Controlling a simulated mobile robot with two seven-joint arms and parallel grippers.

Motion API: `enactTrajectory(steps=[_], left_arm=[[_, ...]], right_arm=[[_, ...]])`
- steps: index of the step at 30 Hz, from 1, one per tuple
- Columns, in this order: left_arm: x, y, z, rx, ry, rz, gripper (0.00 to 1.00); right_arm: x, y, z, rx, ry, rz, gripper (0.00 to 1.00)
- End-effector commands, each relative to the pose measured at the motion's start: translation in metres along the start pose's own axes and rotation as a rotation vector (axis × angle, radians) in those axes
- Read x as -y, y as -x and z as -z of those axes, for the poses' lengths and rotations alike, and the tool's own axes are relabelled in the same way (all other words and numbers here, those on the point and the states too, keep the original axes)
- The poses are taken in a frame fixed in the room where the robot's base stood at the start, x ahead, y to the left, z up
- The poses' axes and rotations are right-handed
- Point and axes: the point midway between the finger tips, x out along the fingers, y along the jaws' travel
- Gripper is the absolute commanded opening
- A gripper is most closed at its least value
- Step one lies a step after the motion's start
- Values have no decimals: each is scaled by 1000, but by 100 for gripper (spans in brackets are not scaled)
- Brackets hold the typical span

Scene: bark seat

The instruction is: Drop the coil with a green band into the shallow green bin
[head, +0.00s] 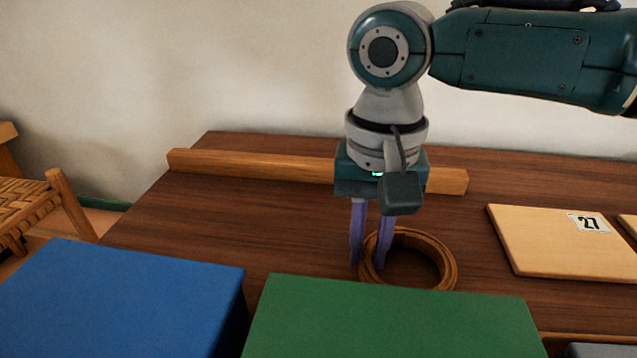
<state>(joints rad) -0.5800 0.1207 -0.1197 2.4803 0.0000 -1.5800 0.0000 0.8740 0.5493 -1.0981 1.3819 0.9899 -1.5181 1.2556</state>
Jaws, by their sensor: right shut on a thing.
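A brown ring-shaped coil (447,262) lies roughly flat at the table's middle, behind the green bin. Its near edge is partly hidden by the bin, and I see no green band on the part that shows. My right gripper (370,262) points straight down and is shut on the left side of the coil's rim, one finger outside the ring and one inside. I cannot tell whether the coil touches the table. The green bin (390,318) is at the bottom centre, cut off by the frame; its inside does not show. My left gripper is out of view.
A blue bin (120,298) stands left of the green one. A long wooden bar (250,165) lies across the table behind my gripper. A pale board marked 27 (545,245) lies at the right. A woven chair (35,210) stands off the table's left. Dark tabletop (200,220) is bare at left.

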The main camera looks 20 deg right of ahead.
Motion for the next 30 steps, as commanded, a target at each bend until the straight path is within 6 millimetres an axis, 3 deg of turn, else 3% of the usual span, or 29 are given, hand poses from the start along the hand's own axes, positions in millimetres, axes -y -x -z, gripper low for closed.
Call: enactTrajectory(steps=[5,11,17,24,30], left_arm=[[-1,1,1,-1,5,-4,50],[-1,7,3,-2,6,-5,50],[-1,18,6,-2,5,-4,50],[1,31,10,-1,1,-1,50],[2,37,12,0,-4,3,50]], right_arm=[[0,2,0,0,0,1,0],[1,22,1,-2,-1,3,0],[1,65,1,-3,1,4,0],[1,132,1,-4,0,4,0],[1,177,1,-2,1,3,0]])
